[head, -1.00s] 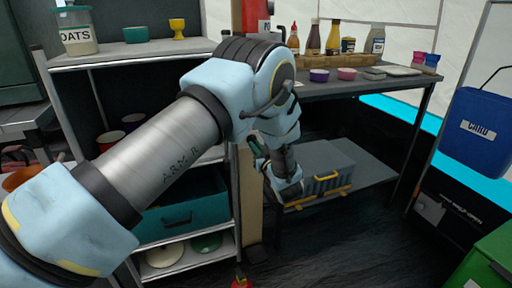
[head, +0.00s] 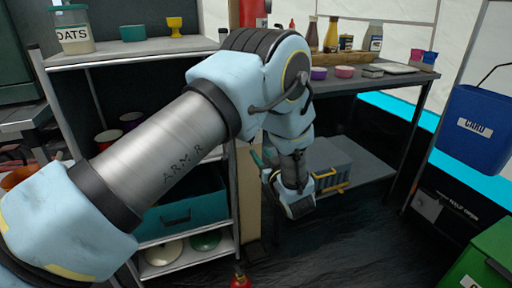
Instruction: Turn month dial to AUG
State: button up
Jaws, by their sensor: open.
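No month dial and no AUG mark can be made out in the head view. My gripper (head: 298,207) is at the far end of my light blue and grey arm, low in the middle of the view. It hangs in front of the right-hand table's lower shelf. It is small and dark here, and its fingers are hard to make out. I see nothing held in it. My arm hides part of the shelving behind it.
A metal shelf unit (head: 130,52) stands at the left, with a teal drawer box (head: 185,212). A table (head: 400,82) with bottles and bowls is at the right. A grey crate (head: 335,165) sits beneath it. A blue box (head: 475,130) hangs far right. Dark floor is free in front.

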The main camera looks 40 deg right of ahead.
jog(key=shift+v, duration=2.3)
